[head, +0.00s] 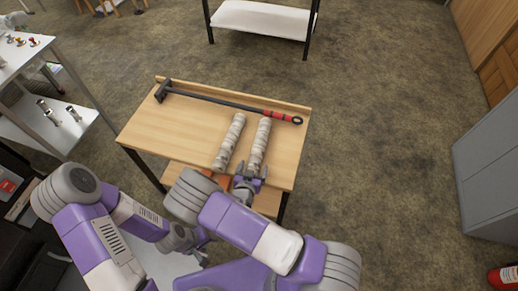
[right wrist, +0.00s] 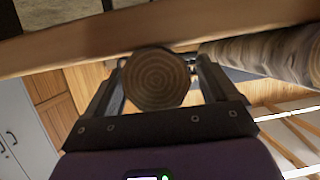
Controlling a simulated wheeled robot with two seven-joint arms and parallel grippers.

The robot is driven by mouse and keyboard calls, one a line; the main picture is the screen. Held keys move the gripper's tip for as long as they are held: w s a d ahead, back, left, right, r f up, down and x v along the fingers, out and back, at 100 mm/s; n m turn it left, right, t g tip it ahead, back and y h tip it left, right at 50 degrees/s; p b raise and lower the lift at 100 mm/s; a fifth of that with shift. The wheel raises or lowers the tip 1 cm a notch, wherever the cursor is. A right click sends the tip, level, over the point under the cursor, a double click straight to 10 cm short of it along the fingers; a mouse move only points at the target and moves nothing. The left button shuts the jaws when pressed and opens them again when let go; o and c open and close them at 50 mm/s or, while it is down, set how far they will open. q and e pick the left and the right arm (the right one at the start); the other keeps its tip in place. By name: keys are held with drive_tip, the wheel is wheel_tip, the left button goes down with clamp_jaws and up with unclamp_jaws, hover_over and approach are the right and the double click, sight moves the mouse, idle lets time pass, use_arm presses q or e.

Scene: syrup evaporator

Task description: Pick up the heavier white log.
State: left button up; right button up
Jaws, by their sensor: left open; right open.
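Two white, birch-like logs lie side by side on the wooden table: a left log (head: 229,142) and a right log (head: 260,143). My right gripper (head: 250,178) is open at the near end of the right log. In the right wrist view, the round ringed end of that log (right wrist: 156,78) sits between the spread fingers of the gripper (right wrist: 158,88); I cannot tell whether they touch it. The left log (right wrist: 265,52) shows at the right there. My left gripper (head: 197,250) is open, low in front of the table and away from the logs, partly hidden by my right arm.
A long-handled hammer with a red grip (head: 225,101) lies along the back of the wooden table (head: 183,129), behind the logs. A white shelf unit (head: 50,128) stands at left, and grey lockers (head: 488,155) at right. The tabletop right of the logs is clear.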

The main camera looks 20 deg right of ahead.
drive_tip(key=shift+w+d+f, duration=0.1)
drive_tip(key=shift+w+d, duration=0.05)
drive_tip(key=shift+w, duration=0.2)
drive_tip(key=c, duration=1.5)
wheel_tip(320, 180, up, 10)
drive_tip(key=p, duration=0.3)
